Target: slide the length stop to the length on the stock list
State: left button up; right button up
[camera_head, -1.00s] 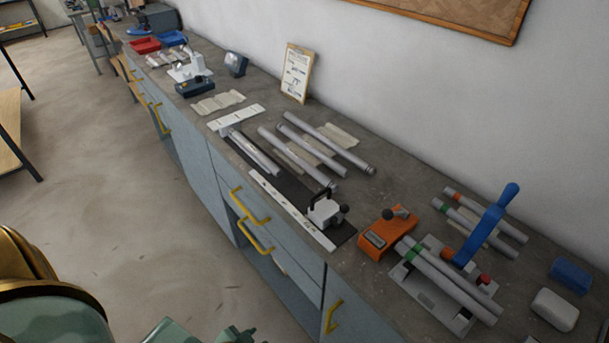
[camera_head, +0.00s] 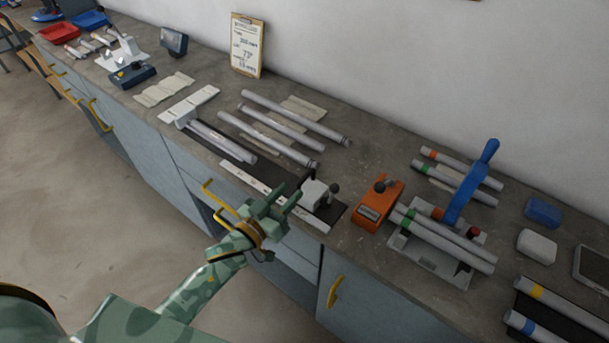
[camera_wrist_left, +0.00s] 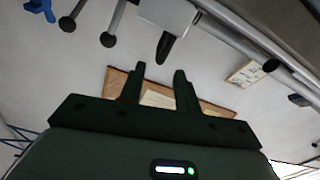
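The length stop (camera_head: 314,191), a pale block with a dark knob, sits at the near right end of a dark rail beside a white scale strip (camera_head: 240,179). The stock list is a clipboard (camera_head: 247,46) leaning on the wall; its writing is too small to read surely. My left gripper (camera_head: 289,192) is open and empty, just left of the stop and partly covering the strip. Whether it touches the stop is unclear. In the left wrist view the fingers (camera_wrist_left: 160,74) stand apart, with a pale block and dark knob (camera_wrist_left: 168,22) beyond them. My right gripper is out of view.
Grey tubes (camera_head: 282,128) lie on the bench behind the rail. An orange device (camera_head: 377,205) and a fixture with a blue lever (camera_head: 470,183) stand to the right. Yellow drawer handles (camera_head: 218,197) stick out along the bench front.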

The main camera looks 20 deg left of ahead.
aim_at(305, 175)
pick_arm(q)
jog(key=x, duration=0.7)
jog(key=shift+w+d+b, duration=0.15)
jog(key=shift+w+b, duration=0.1)
jog(key=shift+b, duration=0.1)
jog(key=shift+c, duration=0.3)
grip_shut()
